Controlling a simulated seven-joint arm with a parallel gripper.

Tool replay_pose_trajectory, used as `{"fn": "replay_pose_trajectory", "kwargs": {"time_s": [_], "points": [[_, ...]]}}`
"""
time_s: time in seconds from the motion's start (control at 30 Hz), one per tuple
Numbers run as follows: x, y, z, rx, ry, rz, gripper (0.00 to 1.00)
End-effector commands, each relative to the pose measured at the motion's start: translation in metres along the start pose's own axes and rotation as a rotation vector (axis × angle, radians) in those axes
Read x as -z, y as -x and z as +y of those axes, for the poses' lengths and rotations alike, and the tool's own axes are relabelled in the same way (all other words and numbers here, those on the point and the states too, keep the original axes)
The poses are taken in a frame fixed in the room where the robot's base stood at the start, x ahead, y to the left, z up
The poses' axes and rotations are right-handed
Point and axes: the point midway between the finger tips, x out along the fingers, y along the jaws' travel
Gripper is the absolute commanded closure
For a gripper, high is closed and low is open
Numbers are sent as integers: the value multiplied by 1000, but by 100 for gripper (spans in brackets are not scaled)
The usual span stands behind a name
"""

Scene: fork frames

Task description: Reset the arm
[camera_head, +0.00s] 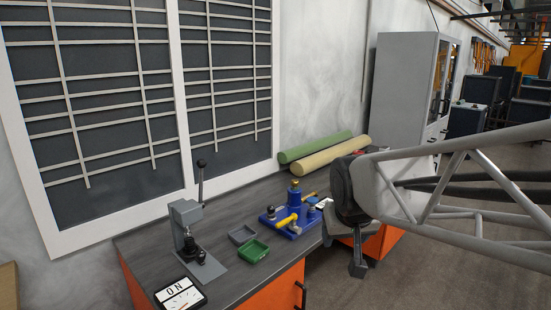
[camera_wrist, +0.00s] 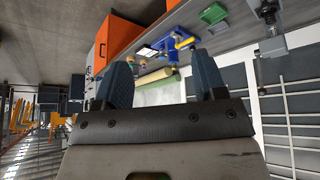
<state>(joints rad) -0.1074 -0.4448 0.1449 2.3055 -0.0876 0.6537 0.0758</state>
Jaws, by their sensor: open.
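My gripper (camera_head: 343,250) hangs at the right end of the workbench in the head view, in front of the bench's orange side. In the wrist view my gripper (camera_wrist: 165,85) shows two blue-grey fingers set wide apart, with nothing between them. The wrist view is turned over, with the bench at the top. The arm reaches in from the right of the head view and hides part of the bench's right end.
A grey cabinet (camera_head: 403,85) stands behind.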

Motion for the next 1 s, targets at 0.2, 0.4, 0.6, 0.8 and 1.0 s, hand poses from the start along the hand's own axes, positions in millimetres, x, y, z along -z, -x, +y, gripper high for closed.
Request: {"fn": "replay_pose_trajectory", "kwargs": {"time_s": [0.2,0.4,0.6,0.8,1.0], "points": [[-84,20,20,-8,-51,-114,36],[-146,31,28,-4,-87,-204,36],[-177,35,29,1,-104,-249,36],[-181,35,29,2,-106,-257,36],[-181,35,29,2,-106,-256,36]]}}
